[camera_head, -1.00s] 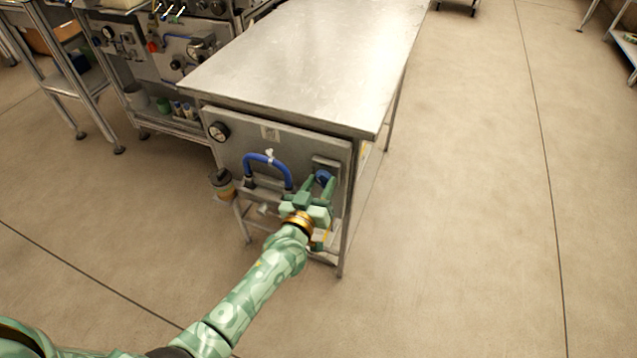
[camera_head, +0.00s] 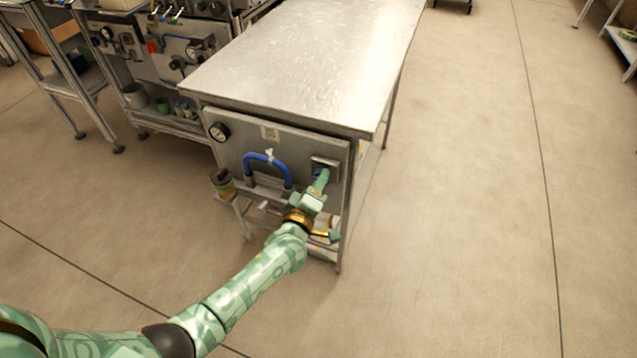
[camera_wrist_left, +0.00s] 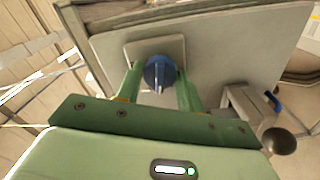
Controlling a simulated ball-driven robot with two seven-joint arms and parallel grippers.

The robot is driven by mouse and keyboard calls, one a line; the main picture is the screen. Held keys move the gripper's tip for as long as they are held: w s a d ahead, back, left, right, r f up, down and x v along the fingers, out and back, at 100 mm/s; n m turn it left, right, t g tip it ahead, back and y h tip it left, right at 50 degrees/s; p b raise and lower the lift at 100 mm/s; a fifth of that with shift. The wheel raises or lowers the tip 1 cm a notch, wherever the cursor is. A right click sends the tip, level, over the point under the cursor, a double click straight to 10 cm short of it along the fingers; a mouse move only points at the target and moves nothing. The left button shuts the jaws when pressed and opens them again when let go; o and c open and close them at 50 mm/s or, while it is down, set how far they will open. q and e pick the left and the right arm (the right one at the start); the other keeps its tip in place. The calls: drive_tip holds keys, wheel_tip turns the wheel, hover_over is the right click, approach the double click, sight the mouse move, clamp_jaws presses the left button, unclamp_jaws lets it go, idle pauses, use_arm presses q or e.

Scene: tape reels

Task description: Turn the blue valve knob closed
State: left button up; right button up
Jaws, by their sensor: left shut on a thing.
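The blue valve knob (camera_wrist_left: 160,74) is round with a raised bar across its face. It sits on a square plate (camera_wrist_left: 174,45) on the grey panel. In the head view only a sliver of the knob (camera_head: 317,174) shows beside my finger. My left gripper (camera_head: 321,178) reaches the panel from the front, its fingers now one behind the other in this view. In the left wrist view my left gripper (camera_wrist_left: 160,85) has one green finger on each side of the knob, shut on it. My right gripper is in neither view.
A small cup (camera_head: 222,183) hangs at the panel's left edge. The steel tabletop (camera_head: 305,55) above is clear. Open floor lies to the right.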

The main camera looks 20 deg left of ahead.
use_arm(q)
drive_tip(key=shift+f+n, duration=0.1)
drive_tip(key=shift+n, duration=1)
drive_tip(key=o, duration=1)
